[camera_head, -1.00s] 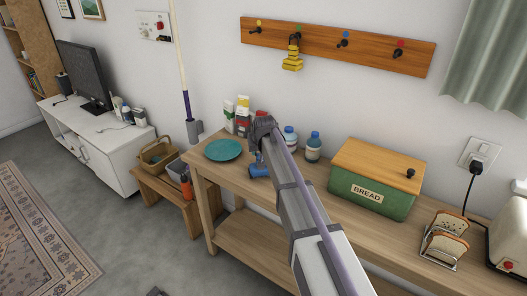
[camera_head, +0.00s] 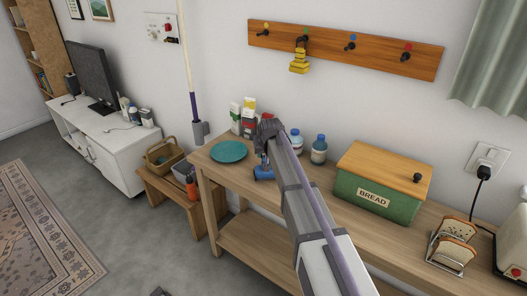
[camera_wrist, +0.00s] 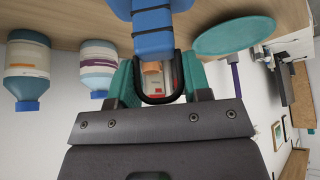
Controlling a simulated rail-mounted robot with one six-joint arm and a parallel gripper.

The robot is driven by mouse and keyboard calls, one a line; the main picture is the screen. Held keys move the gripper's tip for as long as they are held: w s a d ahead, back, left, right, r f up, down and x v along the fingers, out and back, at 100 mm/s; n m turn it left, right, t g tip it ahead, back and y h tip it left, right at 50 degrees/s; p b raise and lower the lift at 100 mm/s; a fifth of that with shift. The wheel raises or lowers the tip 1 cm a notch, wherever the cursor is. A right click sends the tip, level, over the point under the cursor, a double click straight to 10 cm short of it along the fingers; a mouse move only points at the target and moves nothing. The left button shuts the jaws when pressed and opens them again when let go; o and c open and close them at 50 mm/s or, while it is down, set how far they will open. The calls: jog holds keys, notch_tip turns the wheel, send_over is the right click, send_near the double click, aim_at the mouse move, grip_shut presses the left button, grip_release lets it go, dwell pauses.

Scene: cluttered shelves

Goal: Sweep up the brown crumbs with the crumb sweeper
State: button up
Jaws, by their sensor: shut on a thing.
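The crumb sweeper (camera_head: 264,173), blue with a black loop handle, is at the front-left part of the wooden table (camera_head: 322,191), just right of the teal plate. It fills the top middle of the wrist view (camera_wrist: 152,32), with dark bands around it. My gripper (camera_wrist: 159,76) has teal fingers and is shut on the sweeper's handle. In the head view my gripper (camera_head: 262,158) is small and partly hidden by my arm. I cannot tell whether the sweeper touches the tabletop. I see no brown crumbs in either view.
The teal plate (camera_head: 229,151) lies left of the sweeper. Cartons (camera_head: 248,117) and two white-and-blue bottles (camera_head: 318,149) stand behind. A green bread box (camera_head: 375,190) and a toast rack (camera_head: 451,249) stand to the right. A wall rack (camera_head: 345,47) hangs above.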

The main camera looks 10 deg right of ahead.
jog(key=shift+s+d+f, duration=0.1)
jog(key=shift+s+d, duration=0.65)
